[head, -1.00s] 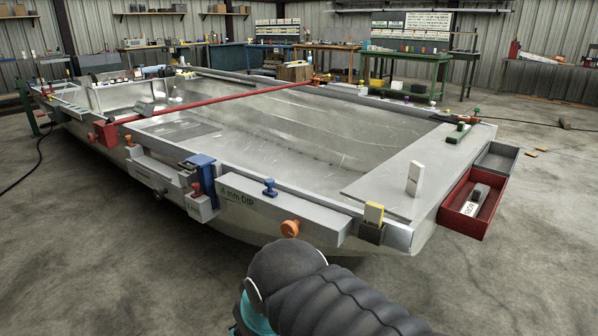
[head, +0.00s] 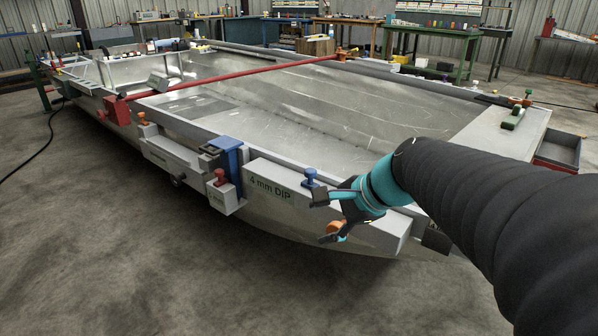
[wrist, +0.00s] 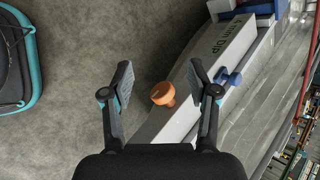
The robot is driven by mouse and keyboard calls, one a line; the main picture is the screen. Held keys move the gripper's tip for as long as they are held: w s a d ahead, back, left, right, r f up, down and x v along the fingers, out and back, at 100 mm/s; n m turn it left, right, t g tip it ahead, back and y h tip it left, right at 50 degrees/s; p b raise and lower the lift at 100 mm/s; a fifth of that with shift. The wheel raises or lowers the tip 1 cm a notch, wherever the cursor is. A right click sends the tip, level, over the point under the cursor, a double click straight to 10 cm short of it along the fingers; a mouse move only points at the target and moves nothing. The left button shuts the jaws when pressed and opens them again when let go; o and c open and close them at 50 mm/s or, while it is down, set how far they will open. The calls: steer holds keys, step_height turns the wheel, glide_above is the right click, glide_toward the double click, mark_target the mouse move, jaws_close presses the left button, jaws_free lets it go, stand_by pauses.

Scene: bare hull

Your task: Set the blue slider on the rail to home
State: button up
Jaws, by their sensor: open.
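The blue slider (head: 230,156) sits on the near rail of the hull, left of the long grey box (head: 345,208) marked "4 mm DIP". Part of it shows at the top right of the wrist view (wrist: 257,8). My gripper (head: 325,218) is open and empty, in front of the grey box and to the right of the slider, apart from it. In the wrist view an orange knob (wrist: 162,94) on the box appears between my open fingers (wrist: 160,72). A smaller blue knob (head: 310,177) stands on top of the box. No home mark can be made out.
A red-topped grey block (head: 222,190) hangs just below the slider. A red bar (head: 230,78) crosses the hull from a red block (head: 116,109). My arm hides the hull's right corner. The floor in front of the hull is clear.

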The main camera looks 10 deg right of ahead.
steer(key=w+d+m+t+y+b, duration=0.1)
steer(key=w+d+m+t, duration=0.1)
steer(key=w+d+m, duration=0.4)
steer(key=m+t+y+b, duration=0.1)
steer(key=m+t+b, duration=0.15)
steer(key=m, duration=0.55)
glide_toward(312, 171)
steer(key=x, duration=1)
steer(key=shift+w+a+f, duration=0.1)
steer(key=shift+w+a, duration=0.05)
steer(key=shift+w, duration=0.1)
jaws_close()
